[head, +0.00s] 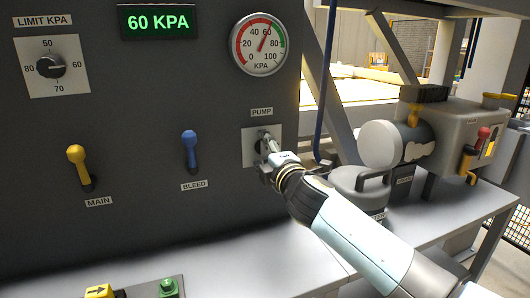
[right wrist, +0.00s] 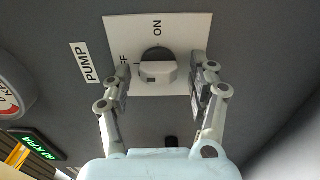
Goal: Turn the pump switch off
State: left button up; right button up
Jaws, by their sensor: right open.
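The pump switch is a rotary knob (right wrist: 158,70) on a pale plate (right wrist: 188,27) marked ON and, partly hidden, OFF. In the right wrist view, my right gripper (right wrist: 165,76) is open, with one finger on each side of the knob and gaps visible between them. I cannot tell for sure which mark the knob points to. In the head view, my right gripper (head: 267,157) is at the pump plate (head: 248,147), under the PUMP label, and hides most of the knob. My left gripper is not in view.
The green display (head: 158,22) reads 60 KPA, and the round gauge (head: 258,45) hangs above the pump plate. A yellow MAIN lever (head: 77,155), a blue BLEED lever (head: 190,140) and a limit dial (head: 50,66) are to the left. Pump machinery (head: 440,130) stands at right.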

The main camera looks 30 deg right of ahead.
jog(key=shift+s, duration=0.15)
jog(key=v, duration=1.1)
jog(key=shift+s+a, duration=0.2)
jog(key=shift+s, duration=0.15)
